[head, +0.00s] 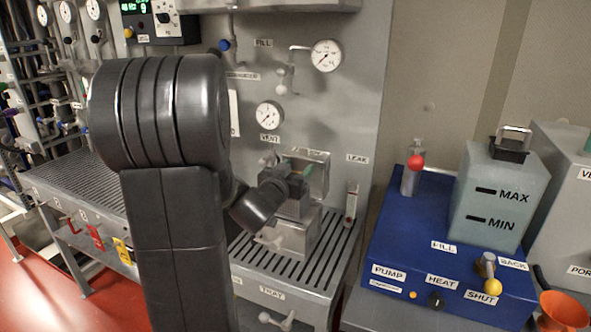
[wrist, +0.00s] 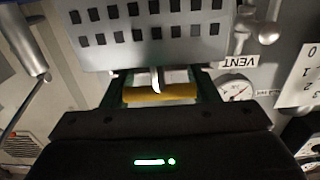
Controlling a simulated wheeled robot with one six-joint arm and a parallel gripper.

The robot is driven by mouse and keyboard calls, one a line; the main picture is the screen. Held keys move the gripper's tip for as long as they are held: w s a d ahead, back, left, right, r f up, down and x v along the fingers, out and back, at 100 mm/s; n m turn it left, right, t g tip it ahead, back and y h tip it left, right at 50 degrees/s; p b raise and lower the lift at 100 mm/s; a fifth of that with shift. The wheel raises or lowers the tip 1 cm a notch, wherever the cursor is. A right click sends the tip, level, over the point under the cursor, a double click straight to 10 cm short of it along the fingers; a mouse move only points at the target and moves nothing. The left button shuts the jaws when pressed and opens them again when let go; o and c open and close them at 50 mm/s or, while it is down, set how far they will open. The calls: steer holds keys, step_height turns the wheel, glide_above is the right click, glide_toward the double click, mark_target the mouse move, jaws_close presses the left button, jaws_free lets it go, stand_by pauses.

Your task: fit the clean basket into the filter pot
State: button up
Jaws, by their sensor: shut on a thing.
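My gripper (wrist: 160,92) is shut on the yellow handle (wrist: 150,95) of the clean basket (wrist: 150,57), a grey body with rows of square holes. The basket extends beyond the fingertips at the top of the wrist view. In the head view my gripper (head: 284,168) is low in front of the steel panel, largely hidden by its own dark wrist. A steel box, seemingly the filter pot (head: 292,238), stands on the slotted bench below it. A grey metal face (head: 317,172) shows beside the gripper; whether it is basket or pot lid I cannot tell. The pot's inside is hidden.
The slotted bench (head: 335,240) has a small valve (head: 351,203) to the right of the pot. Gauges (head: 269,115) and pipe fittings project from the panel above. A blue pump unit (head: 400,255) with a tank (head: 497,195) stands at right, an orange funnel (head: 563,310) beside it.

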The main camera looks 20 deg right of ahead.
steer(key=shift+f+b, duration=1.85)
steer(key=shift+f, duration=0.3)
steer(key=shift+r, duration=0.15)
steer(key=shift+r+p, duration=2.45)
steer(key=shift+r, duration=0.25)
steer(key=shift+f+b, duration=2.45)
steer(key=shift+f, duration=0.4)
steer(key=o, duration=1.5)
steer(key=v, duration=1.3)
steer(key=shift+s+a, duration=0.25)
steer(key=shift+s, duration=0.05)
